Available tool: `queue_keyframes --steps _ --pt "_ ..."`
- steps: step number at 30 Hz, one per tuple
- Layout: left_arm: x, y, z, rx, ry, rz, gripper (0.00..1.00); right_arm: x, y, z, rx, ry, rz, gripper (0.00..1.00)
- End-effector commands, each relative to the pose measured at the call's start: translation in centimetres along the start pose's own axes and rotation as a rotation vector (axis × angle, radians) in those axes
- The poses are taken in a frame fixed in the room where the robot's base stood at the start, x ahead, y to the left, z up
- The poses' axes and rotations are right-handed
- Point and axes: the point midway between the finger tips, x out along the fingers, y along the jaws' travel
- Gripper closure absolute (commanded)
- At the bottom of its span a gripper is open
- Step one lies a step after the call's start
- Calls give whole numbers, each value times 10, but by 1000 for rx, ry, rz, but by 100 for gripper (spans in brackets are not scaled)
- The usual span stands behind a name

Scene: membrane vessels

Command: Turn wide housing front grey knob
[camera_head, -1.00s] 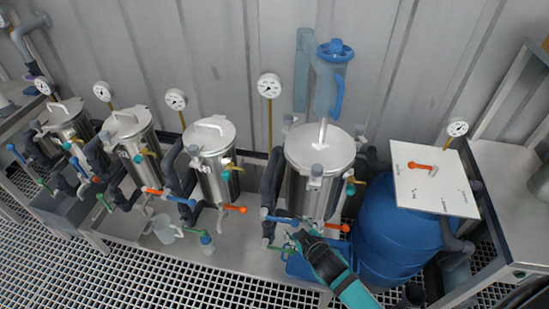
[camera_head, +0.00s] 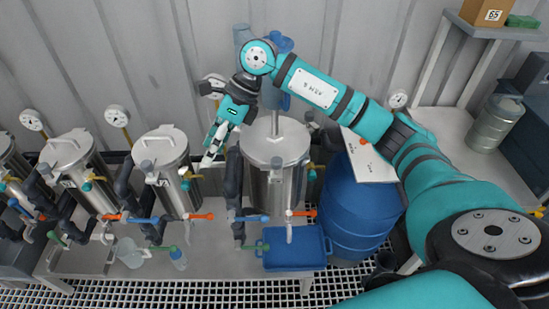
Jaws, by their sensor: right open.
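The wide housing (camera_head: 270,195) is the large steel cylinder with a flat lid (camera_head: 274,142) in the middle of the camera_head view. Its front grey knob (camera_head: 277,163) shows small just below the lid's front edge. My right gripper (camera_head: 209,158) is up and left of the wide housing, its fingers pointing down and left, open and empty. It appears apart from the knob. My right arm reaches over from the right, above the blue barrel and behind the housing's lid. My left gripper is out of view.
Narrower steel housings (camera_head: 168,150) stand in a row on the left. Blue, orange and green valve handles stick out in front. A blue tray (camera_head: 297,252) sits below the wide housing, and a blue barrel (camera_head: 355,215) stands right of it. A pressure gauge (camera_head: 117,116) rises behind the row.

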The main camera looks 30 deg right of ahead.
Motion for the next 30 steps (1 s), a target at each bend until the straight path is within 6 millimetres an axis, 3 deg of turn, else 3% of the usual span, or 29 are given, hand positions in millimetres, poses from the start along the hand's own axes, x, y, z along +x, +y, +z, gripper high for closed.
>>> queue_keyframes --steps 1,3,6,11,14,20,30 --pt "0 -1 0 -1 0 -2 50 -30 -22 -19 -4 117 -104 45" --pt "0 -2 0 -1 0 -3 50 -64 -42 -44 15 260 -208 45" --pt "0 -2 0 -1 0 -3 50 -103 -57 -69 52 396 -302 45" --pt "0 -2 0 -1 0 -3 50 -128 -64 -86 87 483 -357 45" --pt "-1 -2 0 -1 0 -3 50 -123 -66 -91 90 492 -358 45" --pt "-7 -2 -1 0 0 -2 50 -96 -76 -106 91 492 -354 45" --pt "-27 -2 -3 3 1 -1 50 -34 -98 -141 90 490 -354 45"
